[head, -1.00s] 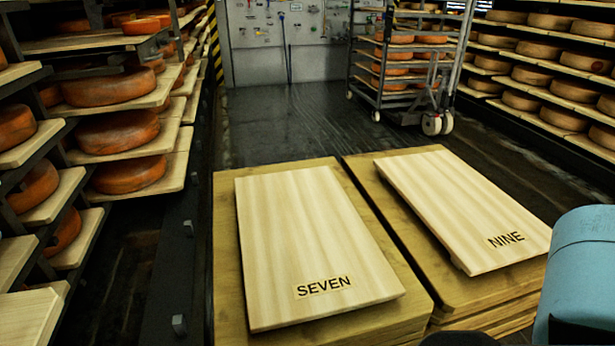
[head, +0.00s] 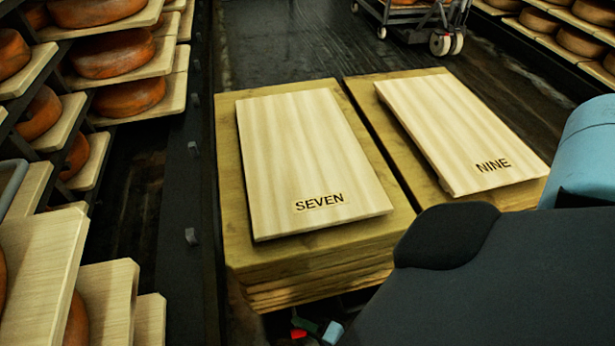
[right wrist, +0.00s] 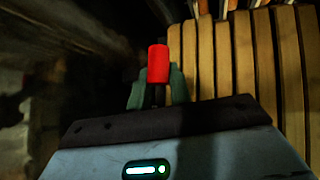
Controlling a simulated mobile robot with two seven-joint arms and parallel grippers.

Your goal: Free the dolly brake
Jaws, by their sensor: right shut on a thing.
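The red brake lever (head: 298,333) shows low in the head view, below the front edge of the left board stack. It also shows in the right wrist view (right wrist: 158,62), upright between the fingers. My right gripper (head: 314,325) is shut on it; in the right wrist view the greenish fingers (right wrist: 158,88) press on its lower part from both sides. The dolly itself is mostly hidden under the stack and behind my right arm. My left gripper is not in view.
The SEVEN board (head: 310,165) and NINE board (head: 460,130) lie on two side-by-side stacks. Cheese shelves (head: 110,85) line the left, and more shelves (head: 560,35) stand at right. A wheeled rack (head: 420,15) stands at the back, beyond open dark floor (head: 290,40).

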